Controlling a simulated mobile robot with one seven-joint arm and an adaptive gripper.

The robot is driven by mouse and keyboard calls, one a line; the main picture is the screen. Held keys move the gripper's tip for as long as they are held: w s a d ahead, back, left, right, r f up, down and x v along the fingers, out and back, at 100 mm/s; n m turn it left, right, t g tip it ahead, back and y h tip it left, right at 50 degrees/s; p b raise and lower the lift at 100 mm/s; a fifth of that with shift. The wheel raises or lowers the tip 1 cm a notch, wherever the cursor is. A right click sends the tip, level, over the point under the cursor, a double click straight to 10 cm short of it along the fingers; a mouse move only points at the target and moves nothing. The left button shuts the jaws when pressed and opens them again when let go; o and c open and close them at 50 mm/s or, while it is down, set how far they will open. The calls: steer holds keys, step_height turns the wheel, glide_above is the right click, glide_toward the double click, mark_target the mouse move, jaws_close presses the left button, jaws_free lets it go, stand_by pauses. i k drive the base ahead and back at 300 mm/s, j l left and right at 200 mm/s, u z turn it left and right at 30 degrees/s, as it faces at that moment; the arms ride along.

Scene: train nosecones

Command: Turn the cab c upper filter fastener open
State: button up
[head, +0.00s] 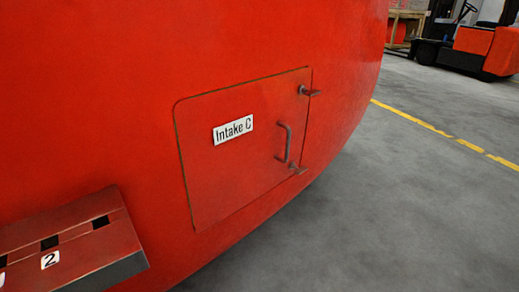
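A red hatch (225,165) labelled "Intake C" (233,129) lies flush in the red nosecone and looks closed. The upper fastener (309,91) is a small grey lever at the hatch's top right corner. It points to the right, roughly level, across the hatch edge. A lower fastener (298,168) sits at the bottom right corner. A grey vertical handle (284,142) stands between them near the right edge. My gripper is not in view, and nothing touches the fasteners.
A red box-like ledge (100,262) with dark slots and a "2" label juts out at the lower left. Open grey floor (410,200) with a yellow line (440,130) lies to the right. A forklift (480,45) stands at the top right.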

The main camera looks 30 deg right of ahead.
mark_target(313, 93)
steer(key=k+l+z, duration=0.2)
steer(key=l, duration=0.25)
steer(key=k+l+z, duration=0.2)
steer(key=l, duration=0.25)
steer(key=l+z, duration=0.2)
steer(key=l, duration=0.25)
steer(key=i+j, duration=0.4)
steer(key=j, duration=0.1)
